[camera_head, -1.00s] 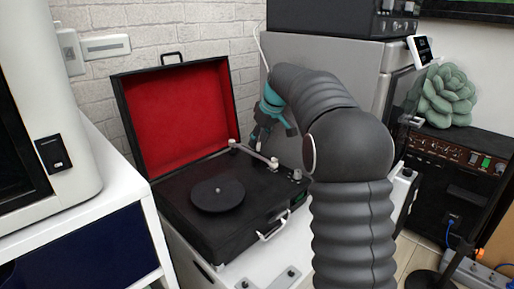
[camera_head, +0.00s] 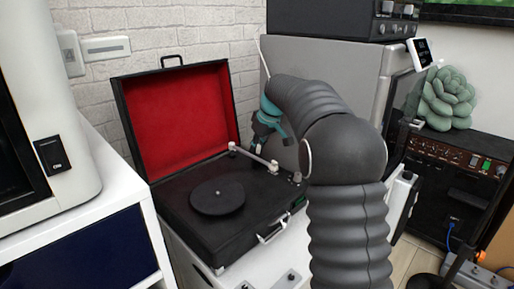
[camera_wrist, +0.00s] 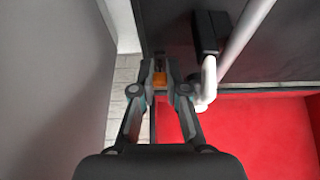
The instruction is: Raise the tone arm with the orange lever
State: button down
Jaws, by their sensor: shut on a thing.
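The record player is an open black case (camera_head: 208,237) with a red-lined lid (camera_head: 182,118) and a dark round platter (camera_head: 217,196). Its pale tone arm (camera_head: 252,158) lies across the back right of the deck; it also shows in the wrist view as a grey-white tube (camera_wrist: 245,38) with a black block (camera_wrist: 208,32) beside it. The small orange lever (camera_wrist: 159,79) is between my fingertips in the wrist view. My gripper (camera_wrist: 159,75) is shut on it, just beside the tone arm's base. In the head view the lever is hidden behind my gripper (camera_head: 266,140).
A white cabinet (camera_head: 110,170) with a pale machine stands at the left. A brick wall (camera_head: 150,35) is behind the lid. A large grey box-like unit (camera_head: 330,75) stands close behind my arm. A black amplifier (camera_head: 465,170) is at the right.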

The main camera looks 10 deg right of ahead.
jog(key=shift+r+p, duration=0.25)
jog(key=shift+p, duration=0.4)
jog(key=p, duration=0.2)
jog(key=g+p, duration=0.1)
jog(key=p, duration=0.1)
jog(key=shift+w+a+r+h, duration=0.15)
jog(key=shift+r+h, duration=0.1)
jog(key=shift+h, duration=0.05)
jog(key=g+p, duration=0.1)
jog(key=p, duration=0.2)
jog(key=shift+w+a+h+p, duration=0.1)
jog(key=shift+w+h+p, duration=0.05)
jog(key=shift+h+p, duration=0.15)
jog(key=p, duration=0.2)
jog(key=shift+w+a+g+h+p, duration=0.1)
jog(key=shift+w+g+h+p, duration=0.1)
jog(key=shift+g+h+p, duration=0.15)
jog(key=shift+w+a+f+g+h+p, duration=0.15)
jog(key=shift+w+f+g+h+p, duration=0.1)
jog(key=shift+f+g+h+p, duration=0.35)
jog(key=shift+w+a+r+g+h, duration=0.15)
jog(key=shift+g+h, duration=0.1)
jog(key=shift+g, duration=0.3)
jog(key=shift+w+f+g+h, duration=0.1)
jog(key=shift+g+h, duration=0.1)
jog(key=shift+g, duration=0.3)
jog(key=shift+a+g, duration=0.1)
jog(key=shift+g, duration=0.2)
